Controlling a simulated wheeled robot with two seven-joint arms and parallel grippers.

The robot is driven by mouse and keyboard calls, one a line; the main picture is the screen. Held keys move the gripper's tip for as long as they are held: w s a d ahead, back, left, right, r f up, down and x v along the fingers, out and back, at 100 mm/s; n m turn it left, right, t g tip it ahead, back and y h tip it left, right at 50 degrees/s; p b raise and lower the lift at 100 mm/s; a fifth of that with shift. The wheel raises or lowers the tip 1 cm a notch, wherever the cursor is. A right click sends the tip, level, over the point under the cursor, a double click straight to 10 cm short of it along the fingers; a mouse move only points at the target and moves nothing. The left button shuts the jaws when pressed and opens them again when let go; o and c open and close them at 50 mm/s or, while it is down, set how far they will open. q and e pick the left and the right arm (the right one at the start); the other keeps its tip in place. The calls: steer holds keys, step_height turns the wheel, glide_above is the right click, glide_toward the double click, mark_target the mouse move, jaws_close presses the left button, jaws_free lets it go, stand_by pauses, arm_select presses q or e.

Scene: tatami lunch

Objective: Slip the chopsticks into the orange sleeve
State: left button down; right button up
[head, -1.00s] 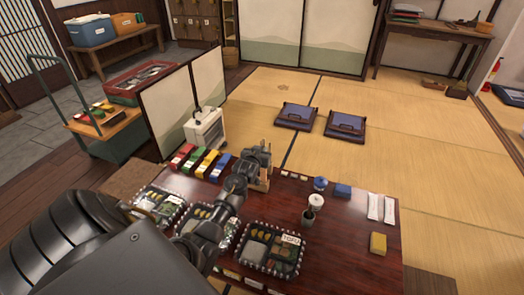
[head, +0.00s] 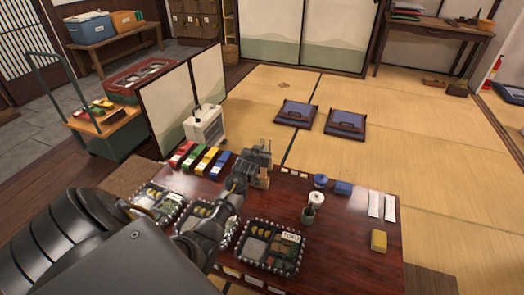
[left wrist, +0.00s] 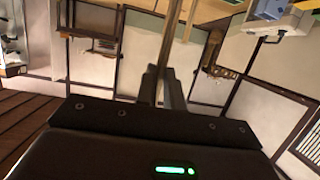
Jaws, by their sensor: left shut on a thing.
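My left gripper (head: 262,164) is over the far edge of the dark red table, beside a small tan wooden piece (head: 264,182). In the left wrist view its fingers (left wrist: 160,84) are closed on a thin, long thing that looks like the chopsticks (left wrist: 173,35), extending away from the fingers. The chopsticks are too small to make out in the head view. A yellow-orange case (head: 207,161), possibly the orange sleeve, lies in a row at the table's far left, left of the gripper. My right gripper is not in view.
Red (head: 181,153), green (head: 193,157) and blue (head: 220,164) cases flank the yellow-orange one. Bento trays (head: 270,247) line the near side. A white folding screen stands behind.

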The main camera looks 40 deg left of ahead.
arm_select(q)
steer(key=shift+f, duration=0.15)
steer(key=shift+f+b, duration=0.55)
steer(key=shift+f, duration=0.25)
steer(key=c, duration=0.9)
jaws_free()
steer(key=shift+c, duration=0.2)
steer(key=p+v, duration=0.2)
steer(key=v, duration=0.9)
steer(key=shift+p, duration=0.4)
steer(key=shift+w+f, duration=0.1)
